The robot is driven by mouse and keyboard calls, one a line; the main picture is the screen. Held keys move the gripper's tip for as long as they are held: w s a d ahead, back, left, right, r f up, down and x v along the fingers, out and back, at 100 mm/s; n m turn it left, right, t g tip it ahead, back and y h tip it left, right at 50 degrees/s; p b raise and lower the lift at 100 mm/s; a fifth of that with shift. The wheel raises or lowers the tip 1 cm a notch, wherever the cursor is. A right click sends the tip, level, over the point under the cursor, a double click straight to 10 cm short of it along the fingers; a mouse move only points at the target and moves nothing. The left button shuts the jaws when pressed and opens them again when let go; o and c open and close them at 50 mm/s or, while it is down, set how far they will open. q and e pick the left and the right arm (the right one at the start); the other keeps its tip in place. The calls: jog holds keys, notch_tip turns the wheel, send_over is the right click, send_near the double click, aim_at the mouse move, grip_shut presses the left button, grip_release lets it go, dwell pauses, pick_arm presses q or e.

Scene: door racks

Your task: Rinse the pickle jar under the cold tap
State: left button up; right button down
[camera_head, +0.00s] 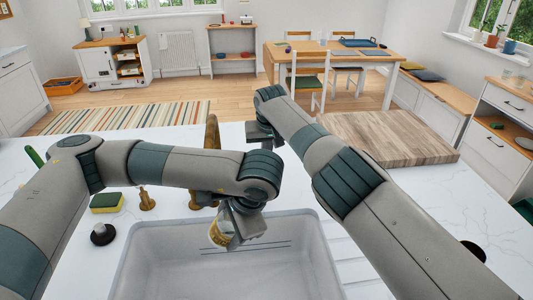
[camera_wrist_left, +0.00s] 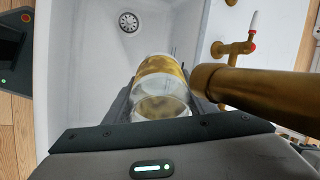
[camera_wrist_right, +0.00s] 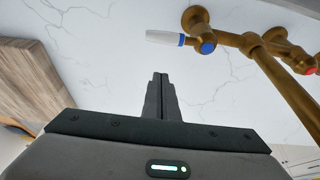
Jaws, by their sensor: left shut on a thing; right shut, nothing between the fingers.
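The pickle jar (camera_head: 219,234), clear glass with a yellow-gold band, is tilted over the sink (camera_head: 150,270) in the head view. My left gripper (camera_head: 236,228) is shut on it; the jar (camera_wrist_left: 160,72) also shows between the fingers in the left wrist view. The brass tap spout (camera_wrist_left: 262,92) is close beside the jar there; contact cannot be told. My right gripper (camera_wrist_right: 160,95) is shut and empty, beyond the sink. The blue-marked tap handle (camera_wrist_right: 203,42) with a white lever is ahead and right of its fingertips. No water stream is visible.
A red-marked tap handle (camera_wrist_left: 238,48) is on the tap's other side. A wooden board (camera_head: 385,138) is on the counter at the right. My arms cover part of the tap.

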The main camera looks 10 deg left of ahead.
jog(key=shift+s+d+f, duration=0.1)
jog(key=shift+s+d, duration=0.1)
jog(key=shift+s, duration=0.05)
jog(key=shift+s+d+f, duration=0.15)
jog(key=shift+s+d, duration=0.1)
jog(key=shift+s, duration=0.55)
jog(key=shift+s+d+f, duration=0.15)
jog(key=shift+s+d, duration=0.05)
jog(key=shift+s, duration=0.6)
jog(key=shift+s, duration=0.1)
jog(key=shift+s+d, duration=0.3)
jog(key=shift+s, duration=0.35)
jog(key=shift+w, duration=0.15)
notch_tip(320, 180, up, 10)
dwell(1.1)
